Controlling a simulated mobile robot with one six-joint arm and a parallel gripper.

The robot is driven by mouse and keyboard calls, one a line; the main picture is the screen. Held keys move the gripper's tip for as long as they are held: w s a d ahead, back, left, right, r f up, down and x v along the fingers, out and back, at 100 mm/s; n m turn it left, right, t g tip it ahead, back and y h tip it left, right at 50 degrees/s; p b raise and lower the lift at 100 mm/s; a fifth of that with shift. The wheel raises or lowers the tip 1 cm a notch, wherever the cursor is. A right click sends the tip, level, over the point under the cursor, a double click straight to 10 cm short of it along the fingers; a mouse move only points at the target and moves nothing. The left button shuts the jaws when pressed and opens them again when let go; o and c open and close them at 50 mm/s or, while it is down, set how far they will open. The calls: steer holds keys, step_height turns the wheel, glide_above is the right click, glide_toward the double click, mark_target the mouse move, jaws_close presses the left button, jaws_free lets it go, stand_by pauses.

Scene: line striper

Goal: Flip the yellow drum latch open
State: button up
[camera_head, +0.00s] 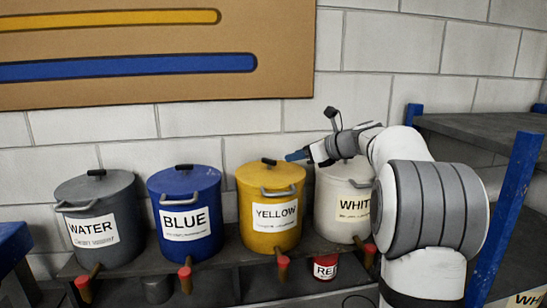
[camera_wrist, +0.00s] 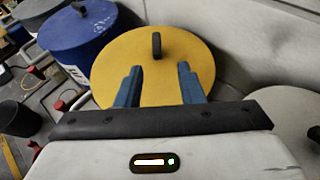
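The yellow drum (camera_head: 270,230), labelled YELLOW, stands upright on a dark shelf with its lid on. A grey metal loop (camera_head: 279,190) sits at its front rim and a black piece (camera_head: 268,161) sits on the lid; I cannot tell which is the latch. My gripper (camera_head: 297,156) is right of the lid at about its height in the head view. In the wrist view my gripper (camera_wrist: 159,67) is open and empty, its two blue fingers over the yellow lid (camera_wrist: 190,50). The black piece (camera_wrist: 156,45) stands beyond the fingertips, between them, apart.
Blue (camera_head: 185,235), water (camera_head: 98,235) and white (camera_head: 340,215) drums stand in the same row. Several red-tipped taps stick out in front of the shelf. A blue post (camera_head: 508,210) stands at the right, a block wall behind.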

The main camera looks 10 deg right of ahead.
mark_target(273, 160)
steer(key=p+x, duration=0.1)
steer(key=x, duration=0.6)
steer(key=shift+a+p, duration=0.3)
steer(key=shift+p, duration=0.1)
